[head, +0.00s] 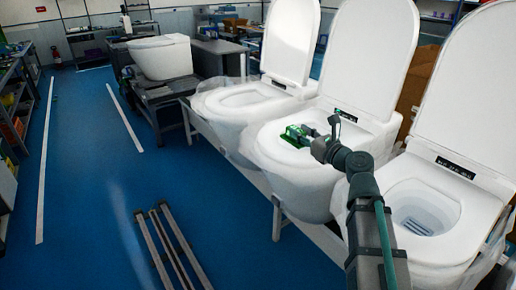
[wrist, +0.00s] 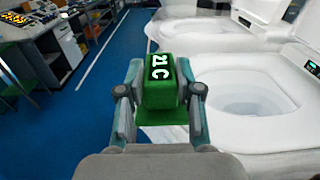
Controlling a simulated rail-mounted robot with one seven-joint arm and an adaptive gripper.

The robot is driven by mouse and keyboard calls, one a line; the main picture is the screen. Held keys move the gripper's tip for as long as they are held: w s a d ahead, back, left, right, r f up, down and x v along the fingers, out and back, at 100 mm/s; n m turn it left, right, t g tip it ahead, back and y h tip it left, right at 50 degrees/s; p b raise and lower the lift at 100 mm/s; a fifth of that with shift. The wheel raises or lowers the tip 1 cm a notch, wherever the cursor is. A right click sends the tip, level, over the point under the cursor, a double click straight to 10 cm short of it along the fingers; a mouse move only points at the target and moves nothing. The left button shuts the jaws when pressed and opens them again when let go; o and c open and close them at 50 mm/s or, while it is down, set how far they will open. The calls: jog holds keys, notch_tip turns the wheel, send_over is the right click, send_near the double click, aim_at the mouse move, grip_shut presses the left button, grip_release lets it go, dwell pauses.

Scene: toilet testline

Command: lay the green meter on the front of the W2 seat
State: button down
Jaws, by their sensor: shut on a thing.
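The green meter (head: 294,138) is in my gripper (head: 309,141) over the front part of the middle toilet's seat (head: 262,140) in the head view. In the wrist view, the meter (wrist: 160,82) is a green block with white markings, upright between the two fingers of my gripper (wrist: 160,98). A flat green part spreads below it. I cannot tell whether the meter touches the seat. The label W2 is not readable on any toilet. The middle toilet's bowl (wrist: 255,95) shows at the right of the wrist view.
Other lid-up toilets stand on either side, the near one (head: 425,210) at right and the far one (head: 240,95) at left. Raised lids (head: 370,50) stand behind the seats. Metal bars (head: 172,245) lie low at front. The blue floor (head: 85,200) is open at left.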

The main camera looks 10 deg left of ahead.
jog(key=w+a+f+p, duration=0.1)
jog(key=w+a+f, duration=0.25)
jog(key=w, duration=0.45)
send_over(283, 154)
jog(key=s, duration=0.1)
jog(key=f, duration=0.4)
jog(key=shift+s+d+f+p, duration=0.1)
jog(key=shift+d+f+p, duration=0.1)
jog(key=shift+f+p, duration=0.15)
jog(key=shift+w+a+f, duration=0.25)
jog(key=shift+w+f, duration=0.2)
jog(key=shift+f, duration=0.25)
jog(key=shift+f+p, duration=0.4)
jog(key=shift+f, duration=1.25)
jog(key=shift+f, duration=0.1)
jog(key=shift+f, duration=0.15)
jog(key=c, duration=0.8)
grip_release()
jog(key=shift+o, duration=0.2)
jog(key=shift+r, duration=0.2)
